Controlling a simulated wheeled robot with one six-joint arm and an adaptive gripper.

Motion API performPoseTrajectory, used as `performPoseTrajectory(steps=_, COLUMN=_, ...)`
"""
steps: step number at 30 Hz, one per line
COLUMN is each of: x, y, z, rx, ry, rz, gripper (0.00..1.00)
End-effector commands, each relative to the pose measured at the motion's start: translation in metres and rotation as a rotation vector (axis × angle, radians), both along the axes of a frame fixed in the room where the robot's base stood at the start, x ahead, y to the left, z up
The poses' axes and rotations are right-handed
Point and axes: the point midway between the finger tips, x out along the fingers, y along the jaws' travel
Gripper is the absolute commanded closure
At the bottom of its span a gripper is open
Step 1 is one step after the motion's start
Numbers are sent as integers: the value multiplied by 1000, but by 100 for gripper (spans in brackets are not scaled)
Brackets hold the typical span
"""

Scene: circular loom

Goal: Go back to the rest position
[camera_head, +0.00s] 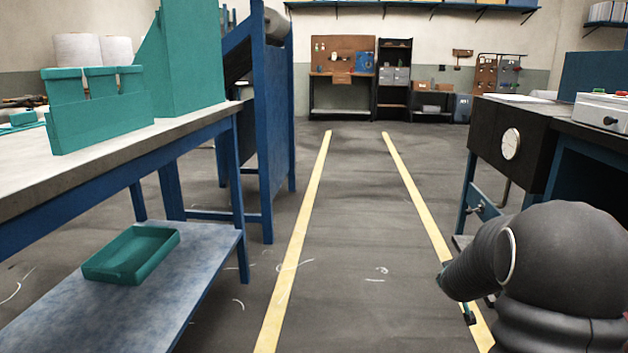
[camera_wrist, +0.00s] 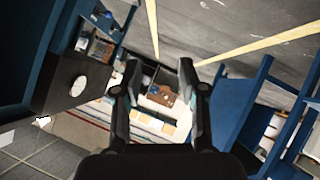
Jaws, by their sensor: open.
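My gripper (camera_wrist: 159,72) is open in the wrist view, with its two dark fingers apart and nothing between them. In the head view my dark arm fills the lower right, and the small part of the gripper (camera_head: 468,312) that shows there is mostly hidden behind the arm. The gripper hangs over the aisle near the right yellow line (camera_head: 415,188), apart from the benches.
A blue bench (camera_head: 20,195) with a green tray (camera_head: 133,254) on its lower shelf stands at left. A dark machine with a round gauge (camera_head: 511,144) stands at right, close to my arm. The aisle floor (camera_head: 355,220) is clear.

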Motion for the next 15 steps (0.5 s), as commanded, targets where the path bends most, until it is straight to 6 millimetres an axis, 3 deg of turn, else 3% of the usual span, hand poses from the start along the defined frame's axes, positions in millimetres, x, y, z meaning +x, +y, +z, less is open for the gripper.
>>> performPoseTrajectory(steps=1, x=-9, y=18, z=23, rx=31, ry=-2, rz=20, gripper=59)
performPoseTrajectory(steps=6, x=-48, y=72, z=69, rx=143, ry=30, rz=73, gripper=59)
performPoseTrajectory(steps=15, x=-144, y=148, z=128, rx=300, ry=129, rz=119, gripper=59)
